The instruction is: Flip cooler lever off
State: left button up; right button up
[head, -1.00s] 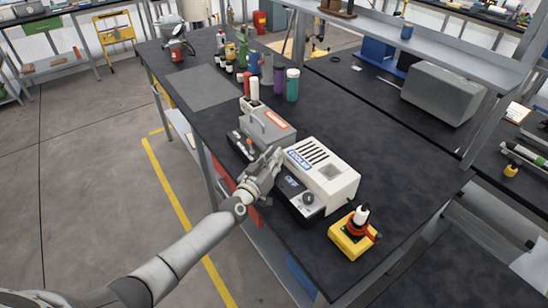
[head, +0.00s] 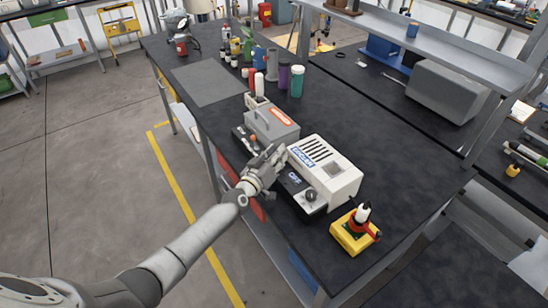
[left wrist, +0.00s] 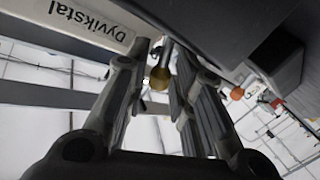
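The cooler is a white box (head: 338,184) with a blue COOLER label and dark top slots. It stands on the bench behind a black control strip (head: 312,207) marked OFF, with a dark round knob (head: 310,195). My left gripper (head: 276,154) is at the strip's left part, close to the cooler's front left corner, and hides what is there. In the left wrist view, a lever-like rod with a brass-coloured tip (left wrist: 160,76) shows between the fingers of my left gripper (left wrist: 163,62). The fingers look apart, with gaps beside the tip. My right gripper is out of view.
A grey unit (head: 271,125) with an orange label stands left of the cooler. Bottles (head: 297,82) stand farther back. The black bench top (head: 375,125) behind the cooler is clear.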

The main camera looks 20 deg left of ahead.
pick_arm(q)
jog(key=shift+s, duration=0.55)
jog(key=s+a+r, duration=0.1)
jog(key=s+a, duration=0.1)
jog(key=s, duration=0.8)
jog(key=shift+s, duration=0.35)
jog(key=shift+a, duration=0.1)
